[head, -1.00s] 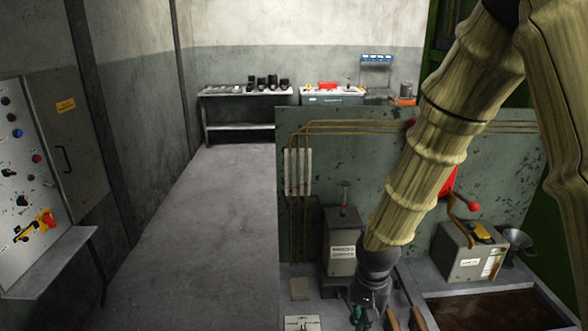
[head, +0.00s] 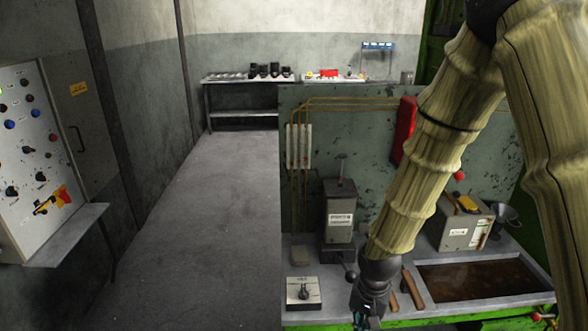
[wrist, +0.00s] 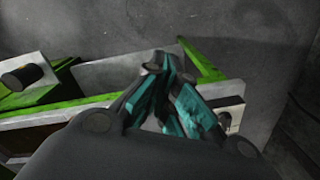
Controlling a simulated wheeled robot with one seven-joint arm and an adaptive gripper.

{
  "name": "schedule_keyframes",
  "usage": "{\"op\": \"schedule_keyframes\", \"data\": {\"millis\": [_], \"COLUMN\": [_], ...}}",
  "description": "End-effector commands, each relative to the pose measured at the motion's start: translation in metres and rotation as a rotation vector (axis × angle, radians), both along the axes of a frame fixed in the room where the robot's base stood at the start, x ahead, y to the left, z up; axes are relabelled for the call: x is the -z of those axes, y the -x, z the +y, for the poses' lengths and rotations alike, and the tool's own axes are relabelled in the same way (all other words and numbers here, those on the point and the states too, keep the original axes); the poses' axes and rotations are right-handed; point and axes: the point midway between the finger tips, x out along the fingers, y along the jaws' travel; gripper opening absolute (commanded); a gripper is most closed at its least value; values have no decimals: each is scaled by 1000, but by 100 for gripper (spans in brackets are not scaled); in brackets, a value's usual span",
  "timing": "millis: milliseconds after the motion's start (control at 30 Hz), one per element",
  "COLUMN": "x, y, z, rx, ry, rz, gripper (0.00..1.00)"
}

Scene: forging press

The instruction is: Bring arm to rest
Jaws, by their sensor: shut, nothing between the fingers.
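My arm, in a yellowish bamboo-like sleeve, comes down from the top right of the head view. My gripper (head: 366,316) is at the bottom edge of that view, in front of the bench, and partly cut off. In the wrist view my gripper (wrist: 165,75) shows teal finger pads drawn together, with nothing held between them. Below the fingers in that view are a green-edged bench and the grey floor.
A bench (head: 455,312) carries a lever box (head: 340,215), a crank box (head: 466,230), a dark trough (head: 480,280) and a white switch plate (head: 303,293). A control panel (head: 32,150) stands left. The floor aisle (head: 200,230) between is clear.

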Motion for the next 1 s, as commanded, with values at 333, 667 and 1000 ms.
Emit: {"op": "schedule_keyframes", "data": {"millis": [333,667,1000], "x": [89,199,285], "y": [42,115,203], "z": [-4,-17,-42], "rx": [-70,-175,-301], "ry": [-44,-66,-27], "rz": [10,-1,-12], "gripper": [0,0,0]}}
